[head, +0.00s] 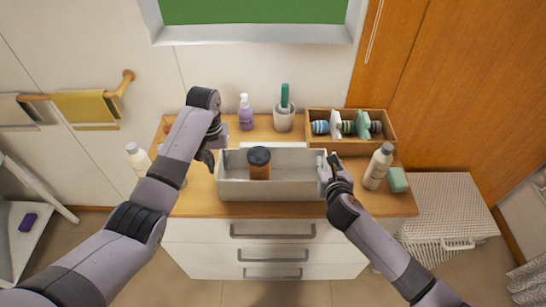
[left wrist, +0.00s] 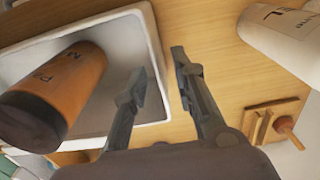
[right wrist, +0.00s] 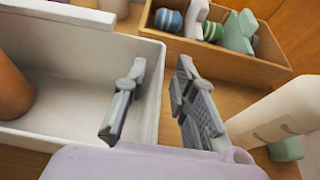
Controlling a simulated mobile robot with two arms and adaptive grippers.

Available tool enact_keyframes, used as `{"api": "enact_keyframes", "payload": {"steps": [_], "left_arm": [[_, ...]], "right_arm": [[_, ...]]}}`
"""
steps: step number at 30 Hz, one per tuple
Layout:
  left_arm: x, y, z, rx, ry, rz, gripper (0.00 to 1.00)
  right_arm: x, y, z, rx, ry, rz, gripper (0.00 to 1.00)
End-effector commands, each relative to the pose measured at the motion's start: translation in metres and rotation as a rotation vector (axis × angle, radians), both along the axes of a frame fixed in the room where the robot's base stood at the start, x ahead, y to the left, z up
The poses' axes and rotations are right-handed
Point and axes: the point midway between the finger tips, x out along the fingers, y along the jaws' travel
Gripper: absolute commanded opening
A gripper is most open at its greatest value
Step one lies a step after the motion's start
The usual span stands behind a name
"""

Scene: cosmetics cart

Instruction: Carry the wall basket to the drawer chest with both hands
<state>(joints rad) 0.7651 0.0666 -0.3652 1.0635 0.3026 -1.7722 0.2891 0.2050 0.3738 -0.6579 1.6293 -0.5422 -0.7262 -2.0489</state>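The wall basket (head: 270,190), a pale grey open box, sits on the wooden top of the drawer chest (head: 200,203). An orange-brown bottle with a dark cap (head: 260,165) stands in it. My left gripper (head: 208,156) is at the basket's left end; in the left wrist view its open fingers (left wrist: 165,85) lie on either side of the end wall (left wrist: 155,55), with gaps. My right gripper (head: 330,168) is at the right end; in the right wrist view its open fingers (right wrist: 155,95) straddle that end wall (right wrist: 151,110), apart from it.
Behind the basket stand a purple pump bottle (head: 246,115) and a cup with a green item (head: 284,120). A wooden box (head: 350,148) is at back right. White bottles stand left (head: 138,160) and right (head: 378,168), near a green block (head: 398,180). A woven hamper (head: 450,210) is right.

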Motion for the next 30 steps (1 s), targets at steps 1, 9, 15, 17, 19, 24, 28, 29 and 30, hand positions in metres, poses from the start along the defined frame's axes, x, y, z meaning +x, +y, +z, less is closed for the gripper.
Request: {"api": "enact_keyframes", "payload": {"steps": [1,9,15,17,19,24,28,29,30], "left_arm": [[0.001,0.0,0.012,-0.001,-0.004,0.0,0.25],[0.0,0.0,0.056,-0.001,-0.001,0.0,0.25],[0.0,0.0,0.065,0.0,0.001,0.0,0.25],[0.0,0.0,0.065,0.0,0.001,0.0,0.25],[0.0,0.0,0.065,0.0,0.002,0.0,0.25],[0.0,0.0,0.065,0.0,0.001,0.0,0.25],[0.0,0.0,0.064,0.0,0.002,0.0,0.25],[0.0,0.0,0.064,0.0,0.001,0.0,0.25],[0.0,0.0,0.064,0.0,0.001,0.0,0.25]], "right_arm": [[0.0,0.0,0.0,0.0,0.0,0.0,0.25],[0.0,0.0,0.0,0.0,0.0,0.0,0.25],[-0.005,0.0,0.002,-0.001,0.0,0.0,0.25],[-0.011,0.0,0.004,-0.001,-0.001,0.001,0.25],[-0.021,0.0,0.008,-0.001,0.0,0.001,0.25],[-0.052,0.0,0.02,0.0,0.001,0.003,0.25],[-0.076,0.0,0.031,0.0,0.001,0.002,0.25],[-0.081,0.0,0.033,0.0,0.001,0.002,0.25],[-0.087,0.0,0.036,0.001,0.0,0.002,0.25]]}}
